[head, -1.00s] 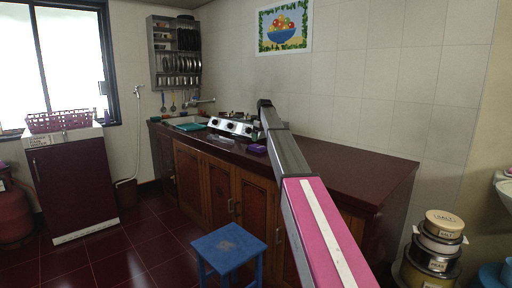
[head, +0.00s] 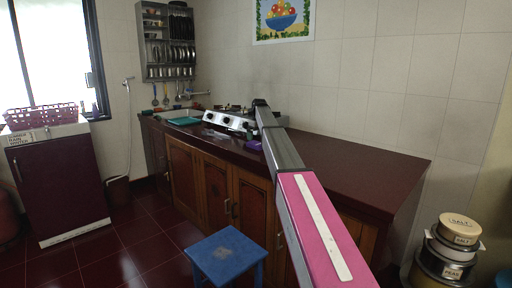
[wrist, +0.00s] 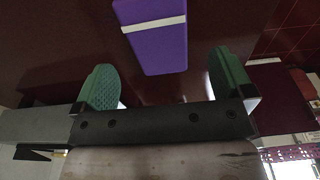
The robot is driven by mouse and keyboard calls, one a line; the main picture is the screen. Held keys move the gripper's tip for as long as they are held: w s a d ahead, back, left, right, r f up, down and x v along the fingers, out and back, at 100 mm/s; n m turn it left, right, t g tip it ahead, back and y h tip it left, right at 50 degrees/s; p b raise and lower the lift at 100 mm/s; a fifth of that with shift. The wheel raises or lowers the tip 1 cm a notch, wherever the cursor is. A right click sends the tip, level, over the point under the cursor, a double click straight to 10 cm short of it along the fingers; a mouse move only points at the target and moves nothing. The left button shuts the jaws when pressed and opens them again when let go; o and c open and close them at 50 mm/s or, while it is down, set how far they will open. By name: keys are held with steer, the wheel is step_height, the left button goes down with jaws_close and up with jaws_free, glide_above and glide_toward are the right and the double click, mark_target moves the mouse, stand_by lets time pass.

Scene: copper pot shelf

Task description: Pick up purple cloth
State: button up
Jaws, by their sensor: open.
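The purple cloth (head: 254,146) lies on the dark red countertop (head: 330,165), near its front edge beside the stove, partly behind my arm in the head view. In the wrist view, the purple cloth (wrist: 160,50) is a folded block with a white band across it. My gripper (wrist: 161,60) is open, with its two green fingers apart, one towards each side of the cloth. Nothing is held between them. I cannot tell how far the fingertips are above the cloth. The gripper itself is hidden in the head view.
A stove (head: 230,120) and a teal tray (head: 185,121) are on the counter further back. A blue stool (head: 226,256) stands on the floor in front of the cabinets. Stacked tins (head: 447,250) stand at the right. The counter's right part is clear.

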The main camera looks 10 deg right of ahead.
mark_target(256, 143)
steer(key=shift+w+a+f, duration=0.1)
steer(key=shift+w+f, duration=0.05)
steer(key=shift+f, duration=1.2)
steer(key=shift+w+f, duration=0.1)
steer(key=shift+f, duration=1.2)
steer(key=c, duration=1)
